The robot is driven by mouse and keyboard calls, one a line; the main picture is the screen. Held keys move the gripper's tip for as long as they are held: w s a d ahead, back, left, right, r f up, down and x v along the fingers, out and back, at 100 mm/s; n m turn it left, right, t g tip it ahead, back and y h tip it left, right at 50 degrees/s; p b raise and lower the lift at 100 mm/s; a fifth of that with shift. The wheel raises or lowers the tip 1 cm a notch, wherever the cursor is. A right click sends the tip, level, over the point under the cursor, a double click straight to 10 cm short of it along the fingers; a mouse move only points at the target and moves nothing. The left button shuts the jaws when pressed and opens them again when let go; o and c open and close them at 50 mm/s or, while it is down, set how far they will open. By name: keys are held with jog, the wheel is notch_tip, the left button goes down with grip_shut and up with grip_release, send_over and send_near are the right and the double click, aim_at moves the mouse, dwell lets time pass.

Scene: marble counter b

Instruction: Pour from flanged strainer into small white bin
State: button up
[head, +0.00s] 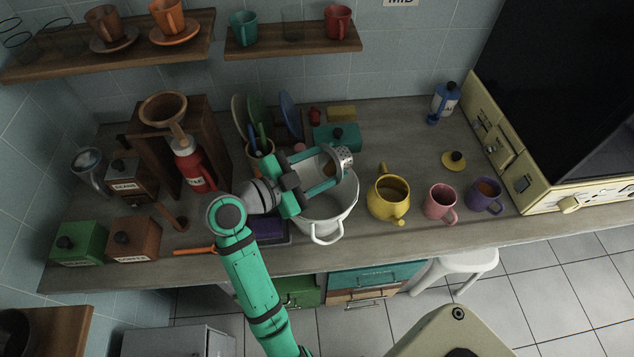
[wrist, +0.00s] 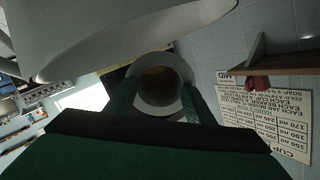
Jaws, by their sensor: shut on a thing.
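The flanged strainer (head: 344,156) is a small grey metal piece with holes in its flange. My gripper (head: 334,167) is shut on it and holds it tilted above the small white bin (head: 327,228). The bin is a round white tub with a handle at its front, standing on the counter; my gripper hides part of its opening. In the wrist view, the strainer (wrist: 160,84) shows as a grey ring between my two teal fingers, with a dark brownish inside. Whether anything is leaving it cannot be told. A large white curved surface, probably the bin (wrist: 130,40), fills the upper left there.
A yellow pot (head: 388,199), a pink mug (head: 439,203) and a purple mug (head: 485,195) stand right of the bin. A teal box (head: 337,138) and a utensil crock (head: 260,155) are behind. A red extinguisher-like bottle (head: 194,168) stands left.

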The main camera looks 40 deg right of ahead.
jog(key=shift+a, duration=0.15)
jog(key=shift+w+a, duration=0.15)
jog(key=shift+a, duration=0.05)
jog(key=shift+s+d+h, duration=0.15)
jog(key=shift+s+h, duration=0.05)
jog(key=shift+h, duration=0.1)
jog(key=shift+w+a+r, duration=0.15)
jog(key=shift+w+a, duration=0.05)
jog(key=shift+s, duration=0.1)
jog(key=shift+r+h, duration=0.15)
jog(key=shift+h, duration=0.15)
